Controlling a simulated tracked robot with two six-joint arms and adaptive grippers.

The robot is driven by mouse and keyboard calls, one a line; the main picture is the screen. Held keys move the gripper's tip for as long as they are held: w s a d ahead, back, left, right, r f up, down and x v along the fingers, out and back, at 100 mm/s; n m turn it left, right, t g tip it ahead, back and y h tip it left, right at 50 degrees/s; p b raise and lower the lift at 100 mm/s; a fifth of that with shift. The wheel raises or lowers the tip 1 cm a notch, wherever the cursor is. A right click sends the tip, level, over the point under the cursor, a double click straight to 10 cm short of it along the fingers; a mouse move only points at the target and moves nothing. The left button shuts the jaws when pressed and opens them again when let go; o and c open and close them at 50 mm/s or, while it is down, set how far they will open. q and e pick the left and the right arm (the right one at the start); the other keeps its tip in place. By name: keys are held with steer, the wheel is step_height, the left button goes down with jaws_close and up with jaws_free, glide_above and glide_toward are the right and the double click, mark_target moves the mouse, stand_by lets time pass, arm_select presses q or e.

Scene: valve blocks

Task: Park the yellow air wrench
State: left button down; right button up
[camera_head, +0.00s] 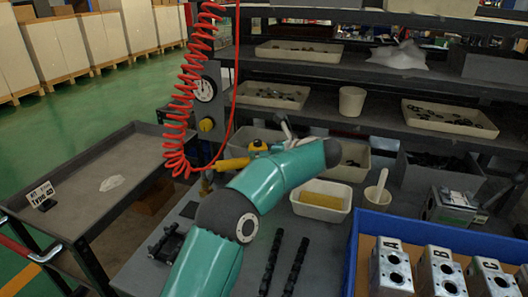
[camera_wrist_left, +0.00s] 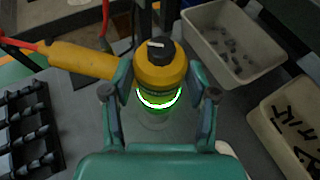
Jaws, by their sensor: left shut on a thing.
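The yellow air wrench (camera_head: 236,163) is at the back left of the workbench in the head view, with its handle pointing left. In the left wrist view its yellow body (camera_wrist_left: 160,75) with a black cap stands between the fingers, and its yellow handle (camera_wrist_left: 82,60) reaches left to a red hose. A lit green ring circles the body. My left gripper (camera_head: 288,140) is shut on the wrench body; its fingers also show in the left wrist view (camera_wrist_left: 160,88). The wrench's lower end is hidden, so I cannot tell whether it touches anything. My right gripper is not in view.
A red coiled hose (camera_head: 180,110) hangs by a gauge (camera_head: 205,89). Pale bins, one with a yellow sponge (camera_head: 322,200), stand behind my arm. A blue tray (camera_head: 352,255) holds lettered valve blocks (camera_head: 440,272). A black rack (camera_wrist_left: 30,135) lies left of the wrench. A grey cart (camera_head: 125,163) stands left.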

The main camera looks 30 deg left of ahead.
arm_select(q)
steer(key=shift+f+b, duration=0.65)
steer(key=shift+b, duration=0.1)
stand_by(0.3)
steer(key=shift+c, duration=1.2)
jaws_free()
steer(key=shift+f, duration=0.35)
steer(key=v, duration=1.2)
steer(key=shift+r, duration=0.2)
